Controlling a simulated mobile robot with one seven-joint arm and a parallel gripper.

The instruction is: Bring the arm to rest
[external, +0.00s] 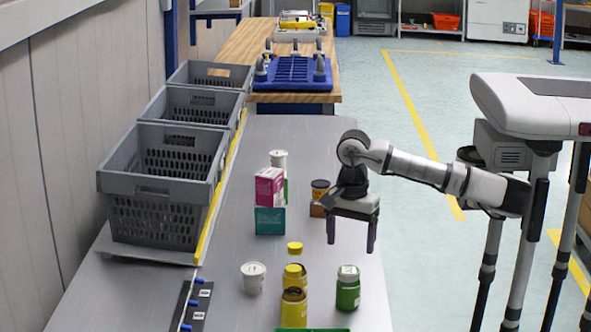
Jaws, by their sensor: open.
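My gripper (351,232) hangs over the right side of the grey table (230,290), pointing down. Its two fingers are apart, with nothing between them. My arm reaches in from the right, bent at the wrist. Behind the gripper, to its left, stands a jar with a dark lid (320,191), partly hidden by it. A green jar with a white lid (347,288) stands on the table in front of and below the gripper, apart from it.
A pink box (269,187) sits on a teal box (270,221), left of the gripper. Yellow jars (294,307) and a white tub (253,278) stand nearer the front. Grey crates (155,222) line the left side. Open floor (425,240) lies right of the table.

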